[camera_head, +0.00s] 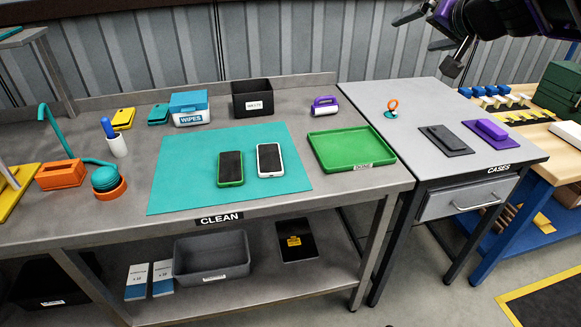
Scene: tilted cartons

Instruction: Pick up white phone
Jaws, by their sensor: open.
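The white phone (270,161) lies flat, dark screen up, on the teal mat (185,180) of the metal bench. A green phone (230,169) lies just left of it, with a small gap between them. My gripper (424,44) is at the top right, above the grey table to the right of the bench. It is open and empty, well apart from the white phone, and partly cut off by the picture's top edge.
A green tray (352,150) sits right of the phones. Behind the mat stand a wipes box (189,108), a black bin (252,98) and a purple-and-white roller (325,106). A teal lamp (105,177) is at left. The mat around the phones is clear.

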